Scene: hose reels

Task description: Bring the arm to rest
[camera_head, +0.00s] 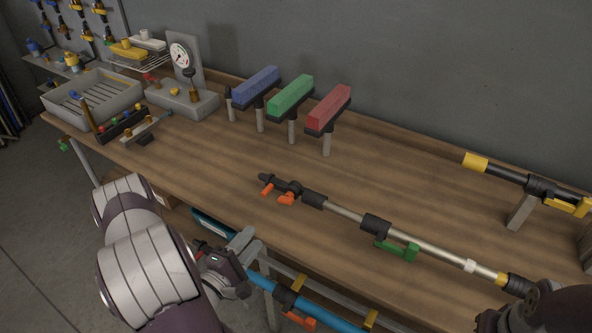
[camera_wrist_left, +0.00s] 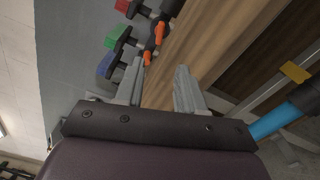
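My left gripper (camera_head: 243,246) is in front of the bench's front edge, near the lower middle of the head view. In the left wrist view its two grey fingers (camera_wrist_left: 158,88) stand apart with nothing held between them, so it is open and empty. My left arm's white and dark links come in from the lower left. A dark rounded part, likely of my right arm, shows at the lower right corner; no right fingers show.
A long metal wand (camera_head: 345,212) with orange and green levers lies along the wooden bench (camera_head: 400,170). Red (camera_head: 330,107), green (camera_head: 290,95) and blue (camera_head: 256,86) blocks stand on posts behind. A blue tube (camera_head: 325,308) runs below the front edge. A grey tray (camera_head: 98,107) is far left.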

